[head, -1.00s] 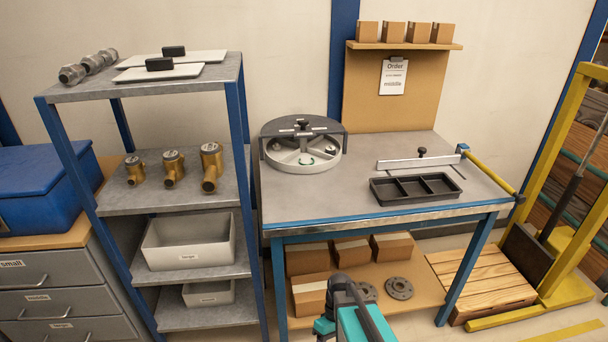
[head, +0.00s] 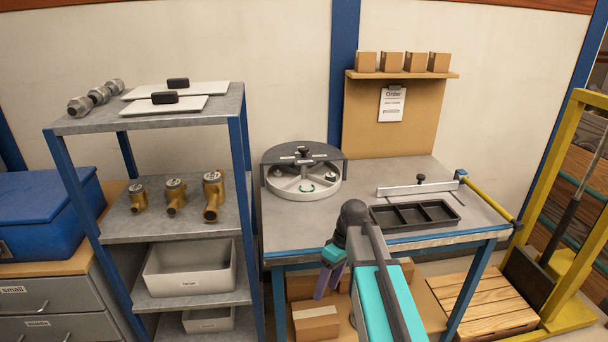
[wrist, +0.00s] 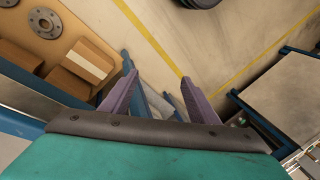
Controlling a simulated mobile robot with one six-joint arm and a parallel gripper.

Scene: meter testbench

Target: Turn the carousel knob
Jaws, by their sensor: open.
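The carousel (head: 290,187) is a round pale dish with compartments, its back half under a dark cover, on the left of the workbench. The carousel knob (head: 304,152) is a small black knob at its top centre. My gripper (head: 326,283) hangs in front of the bench's front edge, below the carousel and apart from it. In the wrist view its two purple fingers (wrist: 152,92) stand wide apart with nothing between them. The wrist view shows the floor and lower shelf, not the carousel.
A black three-part tray (head: 415,214) and a metal rail (head: 415,188) lie on the right of the workbench (head: 375,172). A shelf rack (head: 118,230) with brass meters stands close on the left. Cardboard boxes (head: 316,318) sit under the bench.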

